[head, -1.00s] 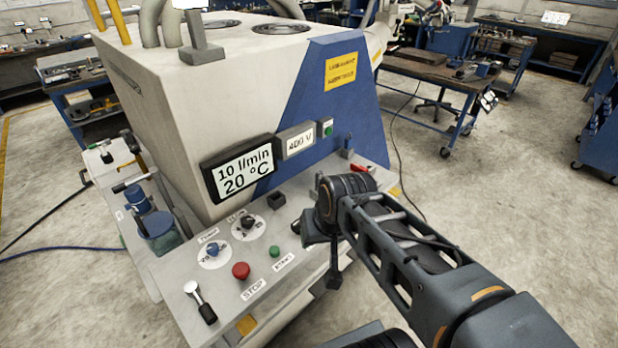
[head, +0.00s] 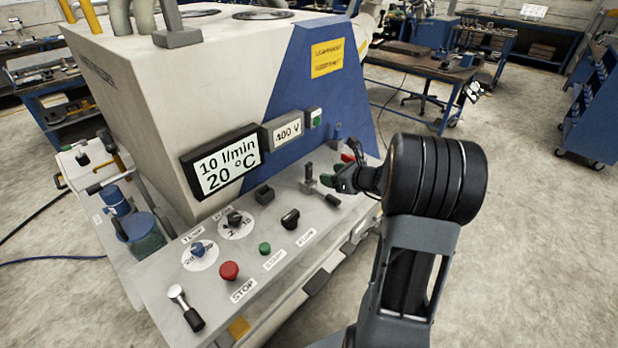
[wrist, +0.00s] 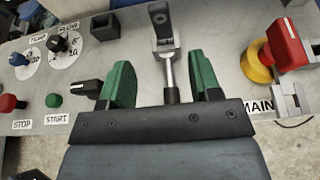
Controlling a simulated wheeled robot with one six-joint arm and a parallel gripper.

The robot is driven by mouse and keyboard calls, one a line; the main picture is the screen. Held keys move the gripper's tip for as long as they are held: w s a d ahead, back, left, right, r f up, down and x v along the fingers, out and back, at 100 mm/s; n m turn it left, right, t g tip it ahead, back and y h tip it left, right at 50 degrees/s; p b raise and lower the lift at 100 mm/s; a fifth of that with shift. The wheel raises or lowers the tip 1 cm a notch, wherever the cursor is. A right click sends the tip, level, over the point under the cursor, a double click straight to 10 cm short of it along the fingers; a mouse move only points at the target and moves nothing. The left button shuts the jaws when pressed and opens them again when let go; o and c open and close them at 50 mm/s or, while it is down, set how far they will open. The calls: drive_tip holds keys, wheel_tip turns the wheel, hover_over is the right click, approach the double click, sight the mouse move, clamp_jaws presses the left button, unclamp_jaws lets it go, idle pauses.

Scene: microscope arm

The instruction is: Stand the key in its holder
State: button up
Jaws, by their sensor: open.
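My gripper (wrist: 165,83) has two green fingers, spread apart with nothing held between them. In the head view my gripper (head: 341,178) is low over the right part of the console. No loose key can be made out with certainty. A red handle (wrist: 286,44) on a yellow base, beside the MAIN label, is the most key-like thing; it is to the right of the fingers in the wrist view. Which part is the holder is unclear; a small black square block (head: 264,194), also in the wrist view (wrist: 103,27), may be it.
A metal lever (wrist: 168,68) with a black grip shows between the fingers; its height below them is unclear. A black selector knob (wrist: 87,89) is just left of them. The red STOP button (head: 229,271), dials and another lever (head: 185,308) are farther left. The machine housing (head: 160,120) rises behind.

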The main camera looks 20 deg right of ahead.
sight(310, 170)
drive_tip(key=x, duration=0.5)
drive_tip(key=shift+p+x, duration=0.95)
drive_tip(key=shift+x, duration=1.95)
drive_tip(key=shift+w+d+r, duration=0.1)
clamp_jaws()
